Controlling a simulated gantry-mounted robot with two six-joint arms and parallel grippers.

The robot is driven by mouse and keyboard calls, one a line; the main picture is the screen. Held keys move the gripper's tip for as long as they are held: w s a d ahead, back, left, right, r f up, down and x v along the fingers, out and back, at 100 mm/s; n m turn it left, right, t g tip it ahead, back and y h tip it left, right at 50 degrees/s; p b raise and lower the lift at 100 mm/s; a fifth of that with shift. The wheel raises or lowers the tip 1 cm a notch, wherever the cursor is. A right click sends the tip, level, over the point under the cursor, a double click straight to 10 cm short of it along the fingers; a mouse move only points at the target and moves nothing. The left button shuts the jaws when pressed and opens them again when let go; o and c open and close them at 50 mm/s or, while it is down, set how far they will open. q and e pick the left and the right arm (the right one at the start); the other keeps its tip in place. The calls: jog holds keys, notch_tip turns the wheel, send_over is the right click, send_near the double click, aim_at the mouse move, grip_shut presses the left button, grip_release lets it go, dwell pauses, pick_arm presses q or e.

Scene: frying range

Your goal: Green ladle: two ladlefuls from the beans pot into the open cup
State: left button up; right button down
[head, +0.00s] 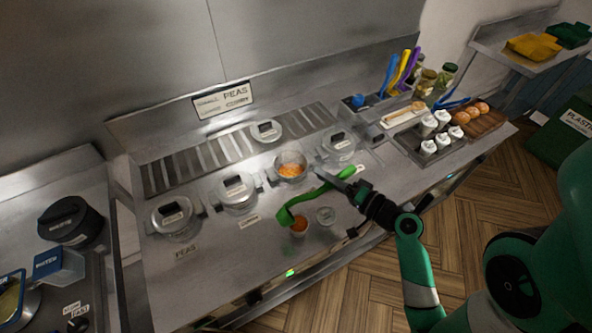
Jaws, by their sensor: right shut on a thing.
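The green ladle (313,195) is held by its handle in my right gripper (355,186), which is shut on it. The ladle reaches left over the counter, its bowl end (285,216) beside and just above a small cup (299,226) with orange food inside. I cannot tell what the bowl holds. A clear, empty-looking cup or lid (325,216) stands right of that cup. An open pot (291,166) with orange contents sits behind the ladle; I cannot read its label. My left gripper is not in view.
Lidded pots (237,192) stand on both sides of the open pot, and a loose-looking lid (266,131) lies behind it. A tray of white bottles (430,146) and a board of buns (473,118) are at the right.

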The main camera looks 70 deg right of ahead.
jog(key=w+a+r+n+g+h+p, duration=0.3)
jog(key=w+a+r+n+g+p, duration=0.2)
jog(key=a+n+p, duration=0.4)
jog(key=w+r+p, duration=0.1)
jog(key=w+p, duration=0.1)
jog(key=p, duration=0.3)
jog(key=shift+w+r+n, duration=0.3)
jog(key=shift+w, duration=0.05)
jog(key=shift+a, duration=0.1)
